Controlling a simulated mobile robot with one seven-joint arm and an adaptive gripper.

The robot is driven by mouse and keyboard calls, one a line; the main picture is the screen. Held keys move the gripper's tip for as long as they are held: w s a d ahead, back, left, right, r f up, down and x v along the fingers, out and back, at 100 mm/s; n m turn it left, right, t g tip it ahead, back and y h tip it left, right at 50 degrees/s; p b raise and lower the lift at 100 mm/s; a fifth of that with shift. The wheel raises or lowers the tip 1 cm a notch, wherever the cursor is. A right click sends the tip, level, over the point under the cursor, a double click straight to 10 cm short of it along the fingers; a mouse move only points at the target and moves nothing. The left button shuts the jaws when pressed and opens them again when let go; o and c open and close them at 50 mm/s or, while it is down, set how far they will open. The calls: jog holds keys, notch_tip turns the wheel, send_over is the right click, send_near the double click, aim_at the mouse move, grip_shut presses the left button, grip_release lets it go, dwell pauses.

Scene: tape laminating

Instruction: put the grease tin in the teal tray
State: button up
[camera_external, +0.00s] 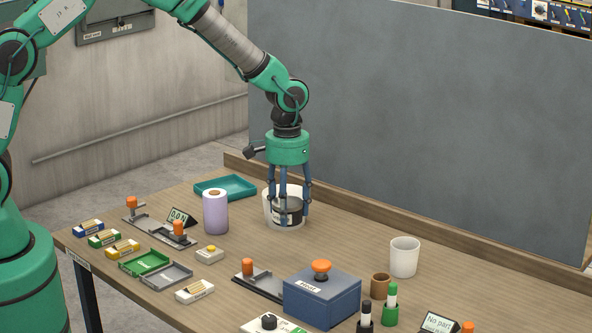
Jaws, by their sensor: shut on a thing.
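The grease tin (291,217) looks like a short dark round tin with a lighter band. It is between the blue fingers of my gripper (289,218), which points straight down and is shut on it. A white round tub (268,205) shows around or just behind the tin; I cannot tell whether the tin is inside it, and the fingers hide part of both. The teal tray (225,187) is a shallow, empty-looking rectangle at the far left of the table, left of my gripper.
A lilac roll (215,213) stands between the tray and my gripper, nearer the camera. A blue box with an orange knob (321,293), a white cup (404,257) and a brown cup (380,285) stand at the right. A raised ledge (400,222) runs along the back.

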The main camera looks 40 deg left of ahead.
aim_at(288, 201)
notch_tip(288, 201, up, 5)
jog(key=shift+f, duration=0.15)
jog(key=shift+w+a, duration=0.1)
jog(key=shift+a, duration=0.4)
jog(key=a+n+p, duration=0.2)
jog(key=a+p, duration=0.2)
jog(key=a, duration=3.3)
notch_tip(288, 201, down, 9)
jog(key=shift+w+a+f+b, duration=0.1)
jog(key=shift+a+b, duration=0.05)
jog(key=shift+b, duration=0.15)
jog(key=shift+w, duration=0.1)
jog(key=w, duration=0.5)
jog(key=w+a+f, duration=0.1)
jog(key=w, duration=0.9)
jog(key=shift+w+a+f, duration=0.15)
jog(key=shift+w+a, duration=0.2)
jog(key=shift+w, duration=0.05)
jog(key=shift+f+b, duration=0.3)
jog(key=shift+f, duration=1.5)
